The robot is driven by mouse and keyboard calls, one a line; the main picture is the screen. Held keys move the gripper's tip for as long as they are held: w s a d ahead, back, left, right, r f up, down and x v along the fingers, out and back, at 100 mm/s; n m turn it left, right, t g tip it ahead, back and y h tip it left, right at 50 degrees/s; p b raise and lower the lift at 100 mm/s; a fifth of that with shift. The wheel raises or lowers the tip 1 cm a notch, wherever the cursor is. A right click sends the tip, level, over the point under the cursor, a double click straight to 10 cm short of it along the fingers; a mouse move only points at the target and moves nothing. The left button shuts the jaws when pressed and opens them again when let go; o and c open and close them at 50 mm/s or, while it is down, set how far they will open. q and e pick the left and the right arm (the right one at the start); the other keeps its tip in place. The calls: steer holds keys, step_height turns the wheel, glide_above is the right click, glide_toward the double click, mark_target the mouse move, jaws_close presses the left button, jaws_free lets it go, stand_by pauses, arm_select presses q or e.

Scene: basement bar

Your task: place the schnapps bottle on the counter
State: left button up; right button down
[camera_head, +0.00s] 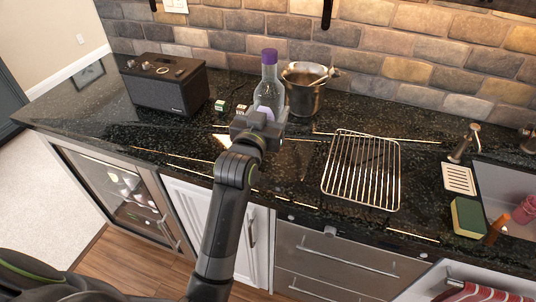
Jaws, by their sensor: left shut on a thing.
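The schnapps bottle (268,80) is clear with a purple cap and stands upright over the dark counter (180,140). My left gripper (262,118) is shut on the bottle's lower part, and its body hides the bottle's base. I cannot tell whether the base touches the counter. My right gripper does not show.
A metal ice bucket (303,100) with a utensil stands just right of the bottle. A black speaker (166,85) and small dice (220,105) are to the left. A wire rack (362,172), a sponge (467,218) and a sink (505,190) are to the right. The counter's far left is clear.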

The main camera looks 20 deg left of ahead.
arm_select(q)
step_height(320, 180, down, 5)
steer(key=shift+r, duration=0.15)
steer(key=shift+f, duration=1.85)
steer(key=shift+f, duration=0.15)
steer(key=o, duration=1.3)
steer(key=shift+s, duration=0.1)
